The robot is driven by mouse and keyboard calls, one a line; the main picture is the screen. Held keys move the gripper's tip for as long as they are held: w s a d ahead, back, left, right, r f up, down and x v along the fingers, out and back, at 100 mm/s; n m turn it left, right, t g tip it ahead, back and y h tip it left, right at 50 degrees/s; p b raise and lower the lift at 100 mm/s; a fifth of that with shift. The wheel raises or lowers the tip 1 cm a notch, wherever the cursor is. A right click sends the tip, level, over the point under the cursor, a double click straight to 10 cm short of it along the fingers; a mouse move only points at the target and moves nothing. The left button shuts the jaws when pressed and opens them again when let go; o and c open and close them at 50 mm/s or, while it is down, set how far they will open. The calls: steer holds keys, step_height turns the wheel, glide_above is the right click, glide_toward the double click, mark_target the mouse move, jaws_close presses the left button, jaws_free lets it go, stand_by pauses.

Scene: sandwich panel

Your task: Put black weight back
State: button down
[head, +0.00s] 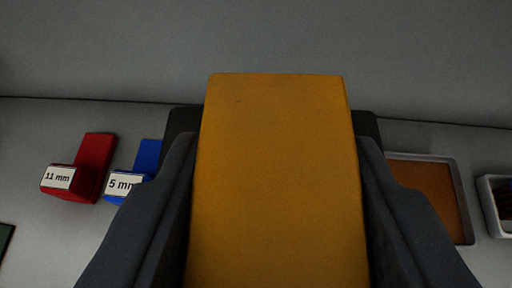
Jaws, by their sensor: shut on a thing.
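My gripper (275,180) fills the middle of the head view, its dark fingers spread along both sides of a broad yellow part. This yellow part hides most of what is between the fingers. A black thing, which looks like the black weight (370,126), shows at the finger ends on the right and left of the yellow part. Its middle and lower side are hidden. My gripper is shut on it. I cannot see how the fingers touch it or whether it is clear of the surface below.
A red block (96,160) labelled 11 mm and a blue block (148,156) labelled 5 mm lie on the left. A grey-rimmed tray (461,185) with a brown floor is at the right. A white bin (488,205) is at the right edge. A grey wall (430,50) stands behind.

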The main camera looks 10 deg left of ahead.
mark_target(312, 88)
steer(key=w+n+y, duration=0.2)
steer(key=w, duration=0.1)
steer(key=shift+w+d, duration=0.2)
steer(key=shift+w+f+n+g+y+p, duration=0.15)
steer(key=shift+w+n+g+y, duration=0.05)
steer(key=shift+w+n+y, duration=0.25)
steer(key=shift+w+f+n+g+y+p, duration=0.1)
steer(key=shift+w+n+g+y+p, duration=0.1)
steer(key=shift+w+n+y, duration=0.25)
steer(key=shift+w+f+n+g+y, duration=0.2)
steer(key=shift+w+n+g+y, duration=0.1)
steer(key=shift+n+y, duration=0.35)
steer(key=shift+w+f+n+g+y, duration=0.1)
steer(key=shift+f+n+g+y, duration=0.15)
steer(key=shift+n+y, duration=0.2)
steer(key=shift+w+f+n+g+y, duration=0.1)
steer(key=shift+n+g+y, duration=0.15)
steer(key=shift+n+y, duration=0.15)
steer(key=shift+s+a+f+n+g+y, duration=0.1)
steer(key=shift+a+f+n+g+y, duration=0.05)
steer(key=shift+f+n+g+y, duration=0.35)
steer(key=shift+s+n, duration=0.1)
steer(key=shift+n, duration=0.2)
steer(key=shift+f, duration=4.95)
steer(key=c, duration=0.8)
jaws_free()
steer(key=shift+c, duration=0.2)
steer(key=shift+s, duration=0.1)
